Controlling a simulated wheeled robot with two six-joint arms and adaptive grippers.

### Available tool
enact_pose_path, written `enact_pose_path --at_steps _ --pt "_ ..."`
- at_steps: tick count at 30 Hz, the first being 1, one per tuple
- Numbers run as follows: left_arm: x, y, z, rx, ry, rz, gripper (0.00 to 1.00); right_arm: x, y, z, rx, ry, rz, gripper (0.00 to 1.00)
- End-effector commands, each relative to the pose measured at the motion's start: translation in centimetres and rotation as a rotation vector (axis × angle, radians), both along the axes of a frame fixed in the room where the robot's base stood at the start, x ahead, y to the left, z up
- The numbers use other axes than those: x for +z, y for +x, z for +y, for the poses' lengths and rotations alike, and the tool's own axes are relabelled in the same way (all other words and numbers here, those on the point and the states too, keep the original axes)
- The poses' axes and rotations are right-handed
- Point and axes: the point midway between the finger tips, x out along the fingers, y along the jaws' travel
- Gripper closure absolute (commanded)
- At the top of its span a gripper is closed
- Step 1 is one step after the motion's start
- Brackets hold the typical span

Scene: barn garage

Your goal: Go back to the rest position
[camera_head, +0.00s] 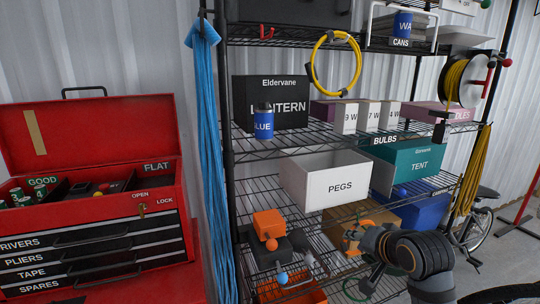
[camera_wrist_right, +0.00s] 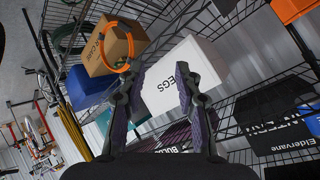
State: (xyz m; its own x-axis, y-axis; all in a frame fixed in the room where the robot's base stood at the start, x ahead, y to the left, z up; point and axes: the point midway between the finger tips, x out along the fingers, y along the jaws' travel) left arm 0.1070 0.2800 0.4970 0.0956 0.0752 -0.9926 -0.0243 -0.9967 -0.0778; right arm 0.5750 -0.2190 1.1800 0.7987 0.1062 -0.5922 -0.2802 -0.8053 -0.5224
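My right gripper (camera_wrist_right: 160,82) is open in the right wrist view. Its two dark fingers stand apart with nothing held between them. The white PEGS box (camera_wrist_right: 182,75) shows beyond the fingers, on a wire shelf. In the head view my right arm comes in from the lower right. Its dark wrist (camera_head: 425,252) is in front of the lower shelves, below and right of the PEGS box (camera_head: 325,182). The fingers are hard to make out there. My left gripper and arm are in neither view.
A wire shelf rack (camera_head: 228,130) stands close ahead. A cardboard box (camera_head: 378,213) is just behind my right wrist, beside a blue bin (camera_head: 425,210). A teal TENT box (camera_head: 410,170) is above. A red toolbox (camera_head: 90,160) stands open at left. Open floor shows at far right.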

Motion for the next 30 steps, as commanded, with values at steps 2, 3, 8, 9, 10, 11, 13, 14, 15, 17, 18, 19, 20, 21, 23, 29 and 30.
enact_pose_path --at_steps 2,3,8,9,10,11,13,14,15,17,18,19,20,21,23,29,30 --pt "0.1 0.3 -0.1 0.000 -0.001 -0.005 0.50 -6.8 -3.5 -0.1 0.058 -0.113 0.109 0.66" --pt "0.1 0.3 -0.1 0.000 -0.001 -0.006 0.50 -9.5 -5.3 -0.3 0.092 -0.169 0.156 0.66" --pt "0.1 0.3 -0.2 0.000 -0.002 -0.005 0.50 -17.2 -12.2 -0.9 0.219 -0.340 0.311 0.66" --pt "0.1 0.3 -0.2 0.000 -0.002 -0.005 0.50 -18.5 -13.7 -1.0 0.248 -0.371 0.343 0.66" --pt "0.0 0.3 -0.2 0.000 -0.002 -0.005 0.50 -19.4 -14.9 -1.1 0.270 -0.393 0.366 0.66" --pt "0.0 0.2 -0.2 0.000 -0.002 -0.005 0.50 -20.3 -16.0 -1.2 0.291 -0.414 0.390 0.66" --pt "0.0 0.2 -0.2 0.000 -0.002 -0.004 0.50 -21.9 -18.5 -1.4 0.340 -0.457 0.438 0.66" --pt "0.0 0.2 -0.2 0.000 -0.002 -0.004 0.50 -22.6 -19.6 -1.5 0.360 -0.475 0.458 0.66" --pt "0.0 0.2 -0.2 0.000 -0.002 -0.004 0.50 -23.3 -21.0 -1.6 0.388 -0.496 0.485 0.66" --pt "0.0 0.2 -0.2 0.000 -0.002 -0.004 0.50 -24.3 -23.0 -1.8 0.429 -0.528 0.523 0.66" --pt "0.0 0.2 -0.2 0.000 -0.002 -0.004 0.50 -24.9 -24.3 -1.9 0.456 -0.546 0.547 0.66" --pt "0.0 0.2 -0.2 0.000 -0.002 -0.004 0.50 -25.3 -25.3 -2.0 0.476 -0.559 0.565 0.66" --pt "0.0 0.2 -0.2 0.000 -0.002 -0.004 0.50 -25.7 -26.3 -2.1 0.497 -0.573 0.584 0.66" --pt "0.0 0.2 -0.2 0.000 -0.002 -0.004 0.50 -27.2 -25.6 -2.3 0.496 -0.574 0.586 0.66" --pt "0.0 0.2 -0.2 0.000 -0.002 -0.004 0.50 -29.3 -25.1 -2.5 0.494 -0.569 0.594 0.66" --pt "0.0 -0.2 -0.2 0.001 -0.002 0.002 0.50 -37.0 -24.5 -3.3 0.493 -0.556 0.625 0.66" --pt "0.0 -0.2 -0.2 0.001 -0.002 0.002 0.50 -38.8 -24.6 -3.4 0.493 -0.554 0.632 0.66"
